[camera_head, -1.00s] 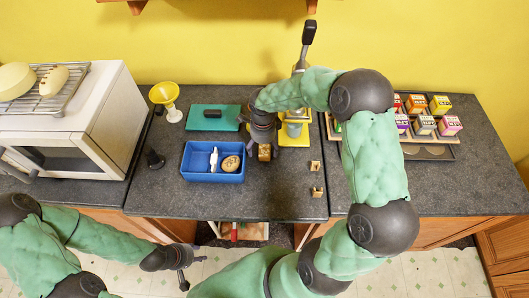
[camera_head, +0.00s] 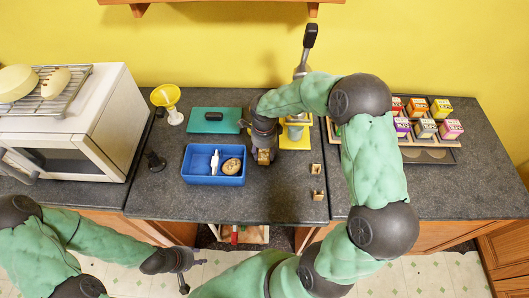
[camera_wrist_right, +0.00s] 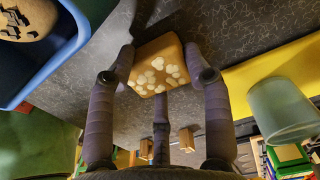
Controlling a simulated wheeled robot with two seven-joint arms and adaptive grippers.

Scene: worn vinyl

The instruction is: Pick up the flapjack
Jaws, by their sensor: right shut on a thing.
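The flapjack (camera_head: 264,157) is a golden-brown block with pale flakes on one face. It is in my right gripper (camera_head: 264,150), just right of the blue tray. In the right wrist view the flapjack (camera_wrist_right: 158,65) sits between the tips of the right gripper's fingers (camera_wrist_right: 160,78), which are shut on it. The grey counter shows behind it; I cannot tell whether it touches the counter. My left gripper (camera_head: 184,277) hangs low over the floor in front of the counter, away from the flapjack, and its fingers are too small to read.
The blue tray (camera_head: 198,180) holds a white item and a round speckled biscuit. A teal case (camera_head: 214,115) lies behind it, a yellow funnel (camera_head: 166,96) to the left. Two small wooden blocks (camera_head: 316,169) stand at right. Small boxes (camera_head: 425,128) fill a rack further right.

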